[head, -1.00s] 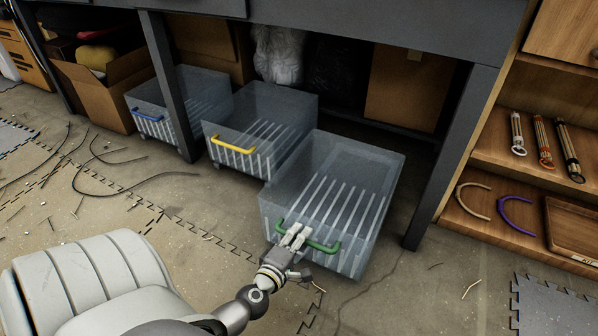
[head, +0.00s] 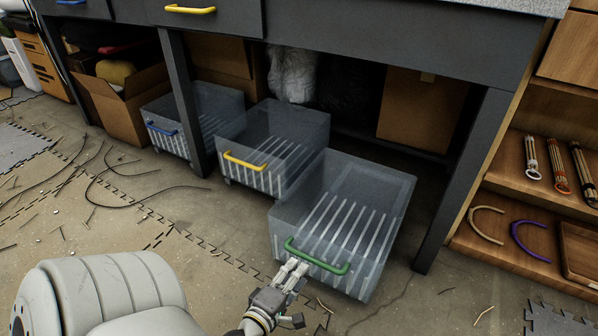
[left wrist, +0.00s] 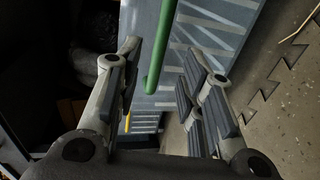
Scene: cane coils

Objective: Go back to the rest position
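My left gripper (head: 294,268) is just in front of the green handle (head: 318,260) of the nearest clear bin (head: 392,230). In the left wrist view, its two fingers (left wrist: 160,52) stand well apart, with the green handle (left wrist: 172,50) showing between them. The gripper is open and holds nothing. I cannot tell exactly how far the fingertips are from the handle. My right gripper is not in view.
Clear bins with a yellow handle (head: 245,162) and a blue handle (head: 161,128) stand further left under the dark workbench (head: 350,40). A wooden shelf (head: 500,205) with coils stands at right. Black cables (head: 110,185) lie on the floor at left.

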